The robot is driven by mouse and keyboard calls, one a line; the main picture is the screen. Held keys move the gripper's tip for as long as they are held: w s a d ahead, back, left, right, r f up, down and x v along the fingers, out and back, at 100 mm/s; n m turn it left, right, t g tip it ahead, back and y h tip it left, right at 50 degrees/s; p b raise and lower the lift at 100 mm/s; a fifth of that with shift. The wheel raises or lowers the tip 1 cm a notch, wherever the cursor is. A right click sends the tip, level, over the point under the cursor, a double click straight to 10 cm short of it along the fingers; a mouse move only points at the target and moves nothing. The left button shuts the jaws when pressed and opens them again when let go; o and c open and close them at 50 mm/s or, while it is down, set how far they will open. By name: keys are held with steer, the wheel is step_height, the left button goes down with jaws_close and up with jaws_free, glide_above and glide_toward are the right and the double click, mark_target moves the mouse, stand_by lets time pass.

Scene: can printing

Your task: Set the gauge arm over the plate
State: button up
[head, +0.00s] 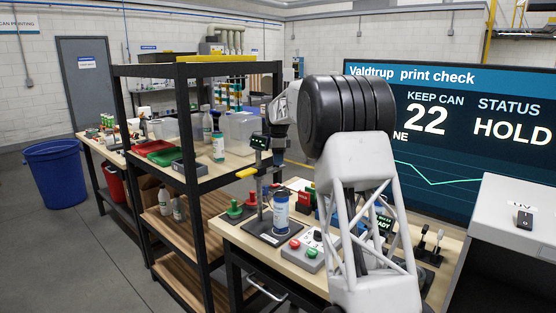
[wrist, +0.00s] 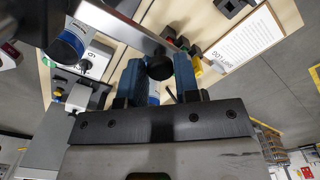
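In the wrist view, a grey metal bar that looks like the gauge arm (wrist: 125,30) runs diagonally to a dark round knob (wrist: 160,67). The blue fingers of my gripper (wrist: 158,75) stand apart with the knob between them. Little or no gap shows beside it, and I cannot tell whether they press on it.
A green knobbed fixture (head: 235,210) stands left of the plate. A black shelf rack (head: 190,150) is close on the left. The screen (head: 470,130) reads HOLD, KEEP CAN 22.

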jaws_close()
steer(key=shift+s+d, duration=0.1)
steer(key=s+d+m, duration=0.1)
steer(key=s+m, duration=1.1)
steer(key=m, duration=0.2)
steer(key=shift+s+d, duration=0.3)
steer(key=shift+d, duration=0.1)
steer(key=shift+r, duration=0.1)
stand_by(0.3)
steer(key=o, duration=0.5)
jaws_free()
